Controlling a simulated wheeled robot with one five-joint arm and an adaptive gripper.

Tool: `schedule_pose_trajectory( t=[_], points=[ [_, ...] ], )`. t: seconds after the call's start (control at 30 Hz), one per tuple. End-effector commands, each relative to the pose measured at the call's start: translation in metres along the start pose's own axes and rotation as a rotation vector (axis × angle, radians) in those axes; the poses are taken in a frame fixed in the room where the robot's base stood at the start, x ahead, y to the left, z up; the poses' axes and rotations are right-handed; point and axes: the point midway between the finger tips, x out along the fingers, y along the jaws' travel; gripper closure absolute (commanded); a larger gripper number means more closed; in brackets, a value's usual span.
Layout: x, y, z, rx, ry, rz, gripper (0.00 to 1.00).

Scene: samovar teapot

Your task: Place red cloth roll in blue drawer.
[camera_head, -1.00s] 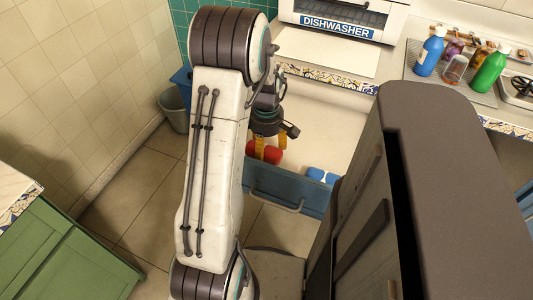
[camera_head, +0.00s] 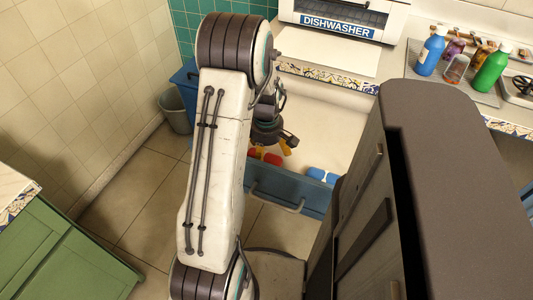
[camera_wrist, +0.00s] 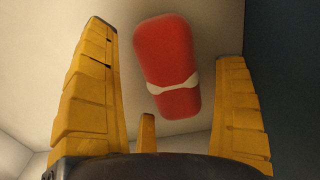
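The red cloth roll (camera_head: 272,159) has a pale band around it, seen in the wrist view (camera_wrist: 167,62). It appears to lie inside the open blue drawer (camera_head: 290,190), against the pale interior, partly hidden by the drawer front and my arm. My gripper (camera_head: 270,150) is just above the roll. In the wrist view my gripper (camera_wrist: 162,45) has its yellow fingers spread wide, with gaps between them and the roll. It is open and empty.
A dishwasher (camera_head: 338,25) stands behind. Bottles (camera_head: 490,72) stand on a tray at the right counter. A grey bin (camera_head: 176,112) and a green cabinet (camera_head: 65,255) are at left.

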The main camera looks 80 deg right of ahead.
Motion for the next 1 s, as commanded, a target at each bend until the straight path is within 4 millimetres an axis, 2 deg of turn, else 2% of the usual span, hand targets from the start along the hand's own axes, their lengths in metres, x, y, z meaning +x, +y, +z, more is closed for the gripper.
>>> schedule_pose_trajectory(
  t=[0.37,0.47,0.8,1.0],
  points=[
    [-0.006,0.0,0.0,0.0,0.0,0.001,0.07],
    [-0.017,0.001,0.0,0.0,0.001,0.003,0.07],
    [-0.075,0.001,0.0,0.0,0.001,0.005,0.07],
    [-0.103,0.001,0.0,0.0,0.0,0.002,0.07]
  ],
)
